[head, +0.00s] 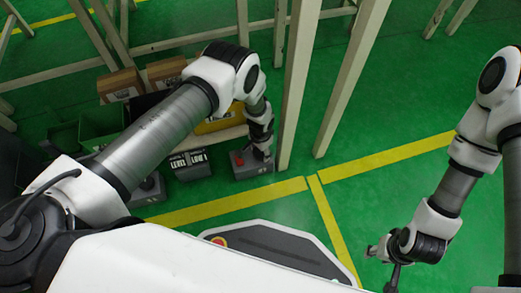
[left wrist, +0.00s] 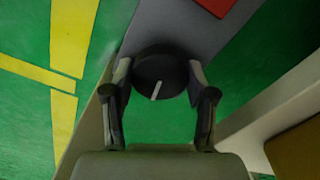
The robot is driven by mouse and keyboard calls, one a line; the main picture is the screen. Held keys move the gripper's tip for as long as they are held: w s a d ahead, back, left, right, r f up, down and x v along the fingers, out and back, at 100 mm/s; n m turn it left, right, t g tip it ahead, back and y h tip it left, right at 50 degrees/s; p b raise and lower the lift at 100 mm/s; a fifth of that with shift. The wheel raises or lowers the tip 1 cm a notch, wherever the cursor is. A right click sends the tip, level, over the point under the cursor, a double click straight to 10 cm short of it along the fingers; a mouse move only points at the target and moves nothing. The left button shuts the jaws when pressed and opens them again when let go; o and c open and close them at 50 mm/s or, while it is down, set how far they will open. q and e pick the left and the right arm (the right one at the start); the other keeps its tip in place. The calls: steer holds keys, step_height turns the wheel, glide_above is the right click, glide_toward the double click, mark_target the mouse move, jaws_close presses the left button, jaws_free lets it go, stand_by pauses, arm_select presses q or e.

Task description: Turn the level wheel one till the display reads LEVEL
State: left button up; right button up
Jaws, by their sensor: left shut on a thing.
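The level wheel is a round black knob (left wrist: 160,72) with a white pointer line, in the left wrist view. It sits on a grey box (head: 245,172) that also carries a red part. My left gripper (left wrist: 160,85) has one finger on each side of the knob and is shut on it. In the head view my left gripper (head: 262,148) is at the box and hides the knob. A black display box (head: 190,165) with white lettering stands left of the grey box; I cannot read it surely. My right gripper (head: 382,262) is open and empty, over the floor.
Another grey box (head: 148,188) stands further left. Brown cartons (head: 120,85) and a green bin (head: 100,121) stand behind. A pale post (head: 297,85) rises close to the right of my left gripper. Green floor with yellow lines (head: 385,158) is free on the right.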

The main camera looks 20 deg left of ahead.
mark_target(260, 152)
stand_by(0.5)
arm_select(q)
steer(key=o, duration=1.2)
steer(key=shift+c, duration=0.2)
step_height(260, 152, up, 12)
steer(key=shift+s+f, duration=0.1)
